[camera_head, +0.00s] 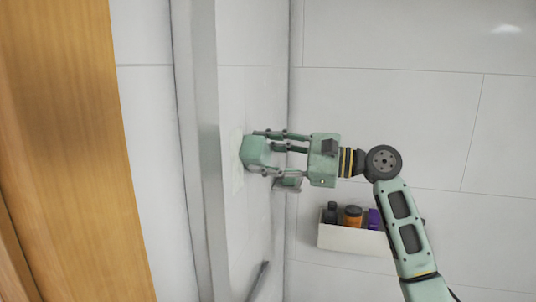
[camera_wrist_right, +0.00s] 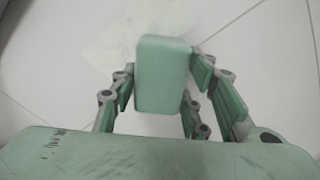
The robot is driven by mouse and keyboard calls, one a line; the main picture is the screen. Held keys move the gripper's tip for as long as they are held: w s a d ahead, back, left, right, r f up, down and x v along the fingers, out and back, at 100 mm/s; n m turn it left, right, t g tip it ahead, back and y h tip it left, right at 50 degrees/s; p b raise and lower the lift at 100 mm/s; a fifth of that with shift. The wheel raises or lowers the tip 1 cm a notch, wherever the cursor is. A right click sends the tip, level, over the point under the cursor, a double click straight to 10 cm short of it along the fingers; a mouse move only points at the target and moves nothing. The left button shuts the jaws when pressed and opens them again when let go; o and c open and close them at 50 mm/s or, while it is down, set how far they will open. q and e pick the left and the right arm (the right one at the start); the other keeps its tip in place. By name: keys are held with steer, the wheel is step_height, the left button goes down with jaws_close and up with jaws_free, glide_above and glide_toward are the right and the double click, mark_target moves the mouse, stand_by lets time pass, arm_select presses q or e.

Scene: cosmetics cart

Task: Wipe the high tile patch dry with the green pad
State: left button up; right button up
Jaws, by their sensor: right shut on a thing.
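The green pad (camera_head: 254,152) is between the fingers of my right gripper (camera_head: 268,153), which is shut on it. In the head view the pad is up against the left tiled wall or very close to it; I cannot tell if it touches. A pale patch (camera_head: 237,160) on that wall shows partly behind the pad. In the right wrist view the pad (camera_wrist_right: 163,72) stands out beyond the fingers, and the pale patch (camera_wrist_right: 115,40) shows on the tiles behind it, partly hidden by the pad. My left gripper is not in view.
A white caddy (camera_head: 345,237) with a few bottles (camera_head: 353,216) is on the back wall below my right arm. A metal edge strip (camera_head: 205,150) runs upright left of the patch, with a wooden panel (camera_head: 75,150) further left. A dark bar (camera_head: 258,281) is low on the left wall.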

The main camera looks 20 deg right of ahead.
mark_target(262, 161)
steer(key=shift+s+a+p, duration=0.15)
steer(key=shift+s+a, duration=0.4)
steer(key=shift+s, duration=0.2)
steer(key=shift+s+a+p, duration=0.15)
steer(key=shift+s+a, duration=0.35)
steer(key=shift+s, duration=0.25)
steer(key=shift+s+a+p, duration=0.25)
steer(key=shift+s+a, duration=0.25)
steer(key=shift+s, duration=0.2)
steer(key=shift+s+a+p, duration=0.2)
steer(key=shift+s+a, duration=0.25)
steer(key=shift+s, duration=0.25)
steer(key=shift+w+r, duration=0.1)
steer(key=shift+r, duration=0.85)
steer(key=w+d, duration=0.9)
steer(key=w, duration=0.5)
steer(key=shift+w+d, duration=0.15)
steer(key=shift+d, duration=0.25)
steer(key=shift+v, duration=2.95)
